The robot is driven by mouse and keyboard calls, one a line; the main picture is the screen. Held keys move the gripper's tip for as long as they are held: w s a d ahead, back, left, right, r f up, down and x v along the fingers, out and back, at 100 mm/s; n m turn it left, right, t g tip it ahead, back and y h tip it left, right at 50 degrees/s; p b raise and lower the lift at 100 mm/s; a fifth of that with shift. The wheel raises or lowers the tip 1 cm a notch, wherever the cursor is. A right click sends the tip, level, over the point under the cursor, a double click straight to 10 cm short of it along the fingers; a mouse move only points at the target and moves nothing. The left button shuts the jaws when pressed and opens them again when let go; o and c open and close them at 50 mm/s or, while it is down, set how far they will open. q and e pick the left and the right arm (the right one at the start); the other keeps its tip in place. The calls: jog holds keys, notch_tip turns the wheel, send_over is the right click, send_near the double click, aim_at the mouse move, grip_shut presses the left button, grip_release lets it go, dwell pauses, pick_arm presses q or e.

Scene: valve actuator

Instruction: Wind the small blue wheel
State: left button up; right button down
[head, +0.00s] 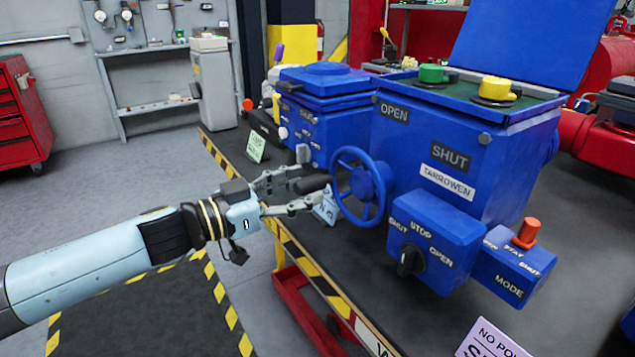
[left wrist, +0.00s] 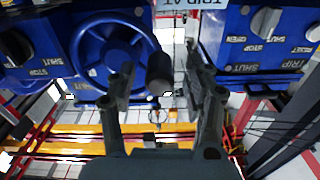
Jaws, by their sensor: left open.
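The small blue wheel (head: 365,184) is on the left side of the large blue actuator housing (head: 450,150). It has a spoked rim and a dark cylindrical handle (head: 315,184) sticking out toward my left gripper. My left gripper (head: 306,190) is open, with one finger on each side of the handle. In the left wrist view the wheel (left wrist: 118,55) is at upper left, and its black handle (left wrist: 160,72) shows between the spread fingers (left wrist: 163,82). I cannot tell whether either finger touches the handle. My right gripper is not in view.
A smaller blue actuator (head: 325,125) with switches stands behind the wheel. A selector box (head: 435,240) with a black knob and a mode box (head: 512,270) with an orange knob are on the large housing's front. The bench edge has hazard stripes.

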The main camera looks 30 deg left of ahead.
aim_at(318, 184)
pick_arm(q)
jog(key=shift+p+x, duration=0.4)
jog(key=shift+x, duration=1.5)
grip_shut()
